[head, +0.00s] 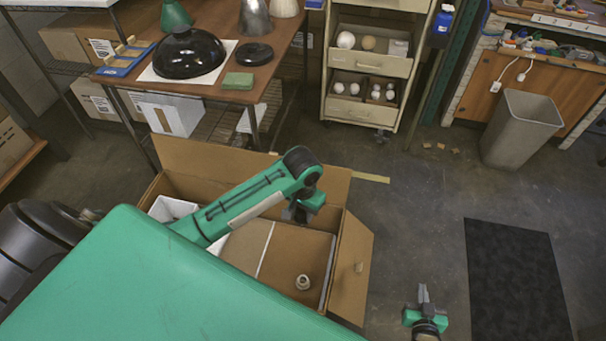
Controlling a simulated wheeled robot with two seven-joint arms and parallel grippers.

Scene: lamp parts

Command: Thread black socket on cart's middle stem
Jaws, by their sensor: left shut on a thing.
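My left arm reaches in from the left over an open cardboard box (345,262). My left gripper (295,214) points down inside or just above the box near its back right part. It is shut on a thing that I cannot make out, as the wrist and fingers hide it. A small pale socket-like piece (303,282) stands on the box's floor, apart from the gripper. I cannot pick out a black socket or a cart with stems. My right gripper (424,293) is low at the bottom, over bare floor; its finger gap is unclear.
A wooden table (216,95) holds a black dome shade (184,53), a black disc (254,54) and a green block (238,81). A beige drawer rack (372,107) holds bulbs. A bin (520,130) and dark mat (512,275) are right. The central floor is mostly clear.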

